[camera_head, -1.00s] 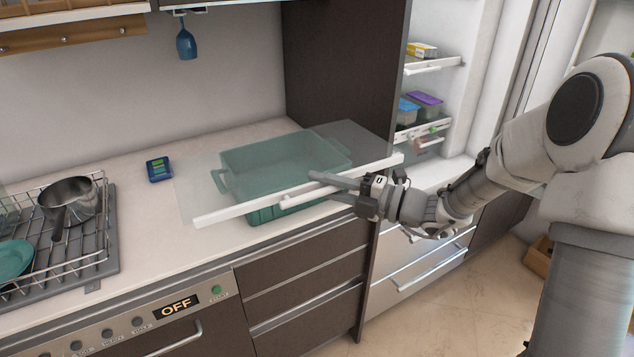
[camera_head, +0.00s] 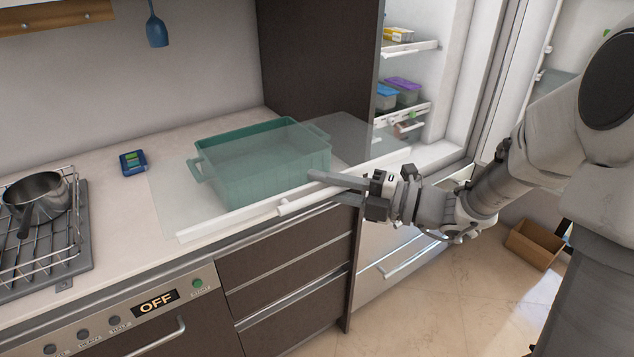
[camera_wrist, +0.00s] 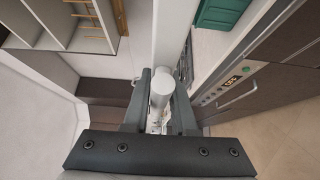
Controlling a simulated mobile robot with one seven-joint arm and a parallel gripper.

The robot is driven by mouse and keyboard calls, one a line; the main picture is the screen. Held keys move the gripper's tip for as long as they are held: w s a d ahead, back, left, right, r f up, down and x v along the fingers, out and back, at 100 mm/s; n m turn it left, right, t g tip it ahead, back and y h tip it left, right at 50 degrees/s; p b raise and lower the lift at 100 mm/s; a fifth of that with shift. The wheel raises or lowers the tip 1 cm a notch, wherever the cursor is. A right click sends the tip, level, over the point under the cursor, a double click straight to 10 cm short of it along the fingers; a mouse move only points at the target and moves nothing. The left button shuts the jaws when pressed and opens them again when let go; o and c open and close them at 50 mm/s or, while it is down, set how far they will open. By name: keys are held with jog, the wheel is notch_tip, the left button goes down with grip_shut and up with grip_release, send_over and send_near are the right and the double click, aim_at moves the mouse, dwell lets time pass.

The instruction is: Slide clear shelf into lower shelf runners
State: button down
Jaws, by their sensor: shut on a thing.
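The clear shelf (camera_head: 165,200) is a see-through panel with a white front strip, held roughly level above the counter. My gripper (camera_head: 312,190) is shut on the shelf's white front edge, right of its middle. In the wrist view, my gripper (camera_wrist: 160,85) has a white rod-like part of the shelf between its fingers. The open fridge (camera_head: 450,80) is at the right of the shelf. Inside it are an upper shelf (camera_head: 412,47) with a yellow box and a lower level (camera_head: 405,118) with containers. The lower runners cannot be made out clearly.
A green bin (camera_head: 250,180) stands on the counter behind and below the clear shelf. A dark cabinet side panel (camera_head: 325,60) stands between counter and fridge. A pot (camera_head: 38,195) sits on a rack at left.

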jog(key=shift+s+d, duration=0.2)
jog(key=shift+s, duration=0.1)
jog(key=shift+s+d+r+p, duration=0.15)
jog(key=shift+s+r+p, duration=0.1)
jog(key=shift+s+p, duration=0.1)
jog(key=s+d+p, duration=0.4)
jog(key=s+p, duration=0.1)
jog(key=s, duration=0.2)
jog(key=shift+d+r, duration=0.15)
jog(key=shift+d, duration=0.1)
dwell(0.3)
